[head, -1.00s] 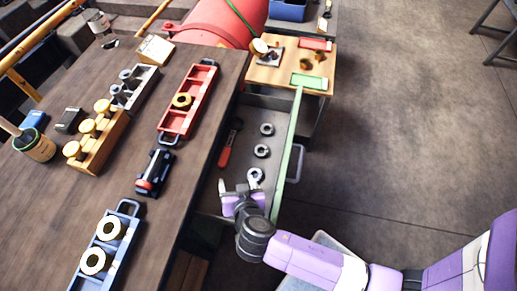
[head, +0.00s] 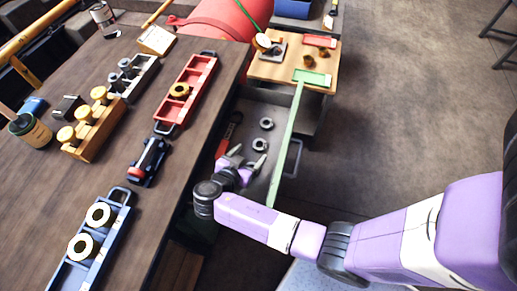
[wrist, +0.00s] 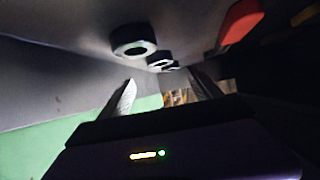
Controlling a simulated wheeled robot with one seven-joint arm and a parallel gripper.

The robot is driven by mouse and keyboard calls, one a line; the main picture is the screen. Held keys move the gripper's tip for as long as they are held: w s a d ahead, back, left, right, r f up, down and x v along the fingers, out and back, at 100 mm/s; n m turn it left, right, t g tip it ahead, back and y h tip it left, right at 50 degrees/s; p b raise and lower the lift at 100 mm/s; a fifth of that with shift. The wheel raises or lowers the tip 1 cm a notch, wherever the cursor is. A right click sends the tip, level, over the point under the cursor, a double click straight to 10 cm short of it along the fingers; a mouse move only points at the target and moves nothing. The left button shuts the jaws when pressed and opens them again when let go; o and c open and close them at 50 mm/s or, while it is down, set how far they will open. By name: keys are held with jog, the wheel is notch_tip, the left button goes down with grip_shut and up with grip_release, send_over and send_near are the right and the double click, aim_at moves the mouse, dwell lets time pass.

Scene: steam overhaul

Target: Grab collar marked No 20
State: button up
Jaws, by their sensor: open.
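Grey ring-shaped collars lie in the open drawer (head: 232,188). The head view shows a far collar (head: 267,123) and a nearer collar (head: 260,145). In the wrist view a large near collar (wrist: 133,40) shows above and left of centre, with two smaller ones (wrist: 160,60) behind it. No number can be read on any of them. My gripper (head: 249,157) is open and empty, low over the drawer, covering the spot of the nearest collar in the head view. In the wrist view its spread fingers (wrist: 165,88) stand apart from the collars.
A red-handled tool (head: 224,143) lies along the drawer's left side. The drawer's green-edged wall (head: 287,138) is close to my gripper's right. The bench holds a blue tray (head: 112,220), a red tray (head: 205,72) and a yellow block with knobs (head: 88,143).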

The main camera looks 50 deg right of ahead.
aim_at(261, 142)
jog(key=shift+p+x, duration=0.85)
jog(key=shift+x, duration=2.9)
jog(key=shift+a+f, duration=0.1)
jog(key=shift+a, duration=0.05)
grip_shut()
